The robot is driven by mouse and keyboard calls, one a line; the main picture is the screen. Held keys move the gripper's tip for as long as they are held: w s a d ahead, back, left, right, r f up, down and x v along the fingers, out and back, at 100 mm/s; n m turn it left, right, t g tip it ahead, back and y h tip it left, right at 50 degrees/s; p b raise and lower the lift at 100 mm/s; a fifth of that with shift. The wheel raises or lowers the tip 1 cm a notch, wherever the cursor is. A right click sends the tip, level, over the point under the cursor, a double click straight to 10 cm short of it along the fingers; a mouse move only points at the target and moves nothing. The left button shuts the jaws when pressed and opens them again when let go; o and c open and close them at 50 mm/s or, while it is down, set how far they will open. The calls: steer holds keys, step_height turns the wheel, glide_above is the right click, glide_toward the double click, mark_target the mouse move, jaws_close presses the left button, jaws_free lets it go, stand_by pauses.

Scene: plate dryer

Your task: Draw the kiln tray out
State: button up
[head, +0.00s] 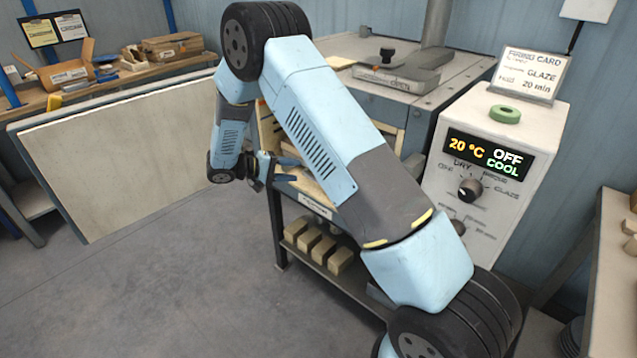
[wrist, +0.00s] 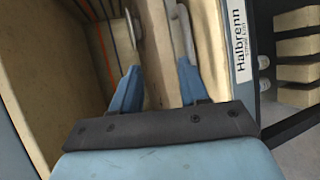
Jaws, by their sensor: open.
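The kiln (head: 385,105) stands open behind my arm, and its chamber (head: 268,130) is mostly hidden there in the head view. My gripper (head: 287,177) is at the chamber's front opening, with its jaws apart. In the wrist view my gripper (wrist: 159,64) has one blue finger on each side of a pale tan slab (wrist: 157,45), which looks like the front of the kiln tray. Pale grey rounded metal parts (wrist: 183,32) show just past the fingertips; I cannot tell whether they are a handle. Contact between fingers and slab is not clear.
The kiln door (head: 115,155) is swung wide open at left. A control box (head: 490,165) at right reads 20 °C, OFF, COOL. Several bricks (head: 322,250) sit on the shelf below the chamber. The floor (head: 160,290) in front is clear.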

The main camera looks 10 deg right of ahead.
steer(key=w+a+f+t+h, duration=0.1)
steer(key=a+f+t, duration=0.15)
steer(key=f, duration=0.45)
steer(key=shift+n+g, duration=0.35)
steer(key=shift+n, duration=0.05)
steer(key=x, duration=1.3)
steer(key=shift+w+r, duration=0.1)
steer(key=shift+r, duration=0.15)
steer(key=shift+c, duration=0.4)
jaws_close()
steer(key=shift+f, duration=0.1)
